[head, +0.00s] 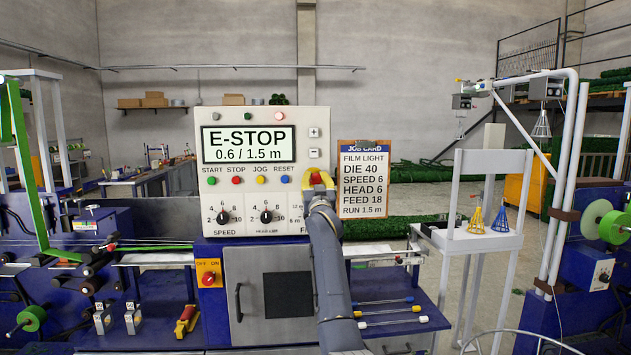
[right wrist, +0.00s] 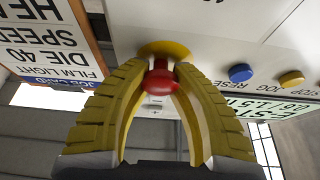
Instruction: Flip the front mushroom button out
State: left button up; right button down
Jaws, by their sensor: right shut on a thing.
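The red mushroom button (right wrist: 165,88) stands on a yellow round collar (right wrist: 164,48) on the control panel, seen in the right wrist view. My right gripper (right wrist: 162,72) is shut on it, with one yellow finger on each side of the red head. In the head view the right gripper (head: 320,180) is at the right edge of the control panel (head: 262,195); only a bit of red shows there between the fingers. The panel display (head: 249,145) reads E-STOP, 0.6 / 1.5 m. My left gripper is not in view.
Beside the button stands a job card board (head: 363,178). Small START, STOP, JOG and RESET buttons and dials sit left of the gripper. An orange OFF/ON switch (head: 208,273) is below. Rods with coloured ends (head: 390,311) lie on the blue bench at right.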

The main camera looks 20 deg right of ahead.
jog(key=shift+v, duration=0.8)
jog(key=shift+s+r, duration=0.1)
jog(key=shift+r, duration=0.05)
jog(key=c, duration=1.6)
grip_release()
jog(key=o, duration=0.7)
jog(key=shift+r, duration=0.15)
jog(key=shift+s, duration=0.1)
jog(key=v, duration=1.2)
jog(key=shift+a+r, duration=0.1)
